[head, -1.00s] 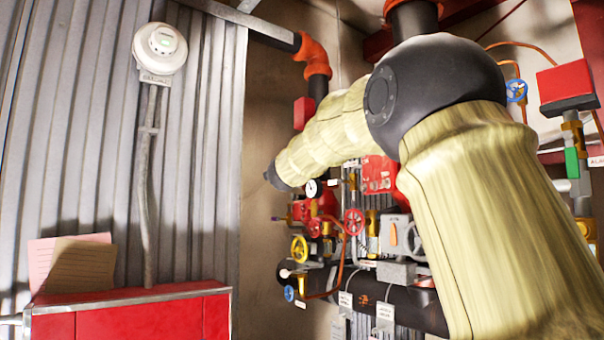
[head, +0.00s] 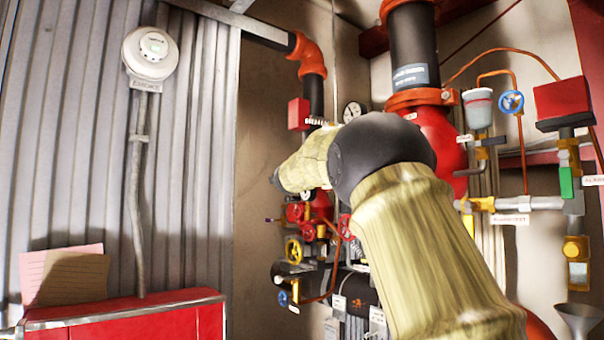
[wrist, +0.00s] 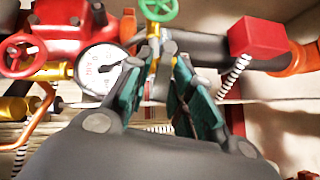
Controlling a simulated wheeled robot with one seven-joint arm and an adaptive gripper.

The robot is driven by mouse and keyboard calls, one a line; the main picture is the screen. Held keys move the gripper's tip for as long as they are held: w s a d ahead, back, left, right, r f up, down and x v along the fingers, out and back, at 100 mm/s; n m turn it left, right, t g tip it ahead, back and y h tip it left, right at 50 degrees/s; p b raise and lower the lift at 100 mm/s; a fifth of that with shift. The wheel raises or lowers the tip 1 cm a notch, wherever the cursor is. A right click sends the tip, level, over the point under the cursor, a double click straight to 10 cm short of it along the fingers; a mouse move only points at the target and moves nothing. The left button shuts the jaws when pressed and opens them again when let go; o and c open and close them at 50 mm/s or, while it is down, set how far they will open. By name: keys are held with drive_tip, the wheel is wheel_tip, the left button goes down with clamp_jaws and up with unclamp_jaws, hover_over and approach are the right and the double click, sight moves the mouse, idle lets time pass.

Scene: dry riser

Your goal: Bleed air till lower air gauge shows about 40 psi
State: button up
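In the wrist view a white round gauge (wrist: 100,70) with red lettering sits left of my gripper; its reading is too small to make out. My gripper (wrist: 162,58) has its two teal-padded fingers apart, with a brass fitting showing in the gap. A green handwheel (wrist: 158,8) lies just beyond the fingertips, apparently not gripped. In the head view a lower gauge (head: 305,195) shows partly below my forearm, and an upper gauge (head: 353,112) stands above my arm joint. Neither dial is readable. My arm hides the gripper there.
A red handwheel (wrist: 25,55) and red valve body stand close on the left in the wrist view. A red box (wrist: 258,37) with coiled conduit is at right.

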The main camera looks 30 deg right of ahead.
drive_tip(key=shift+a, duration=0.1)
clamp_jaws()
drive_tip(key=shift+r, duration=0.1)
drive_tip(key=p, duration=0.3)
drive_tip(key=shift+r, duration=0.3)
drive_tip(key=n+p, duration=0.1)
drive_tip(key=p, duration=0.3)
drive_tip(key=n+g+y+p, duration=0.1)
drive_tip(key=p, duration=0.4)
drive_tip(key=shift+r, duration=0.3)
drive_tip(key=shift+f+g+y+p, duration=0.15)
drive_tip(key=shift+g+y+p, duration=0.15)
drive_tip(key=shift+p, duration=0.1)
drive_tip(key=shift+f, duration=0.1)
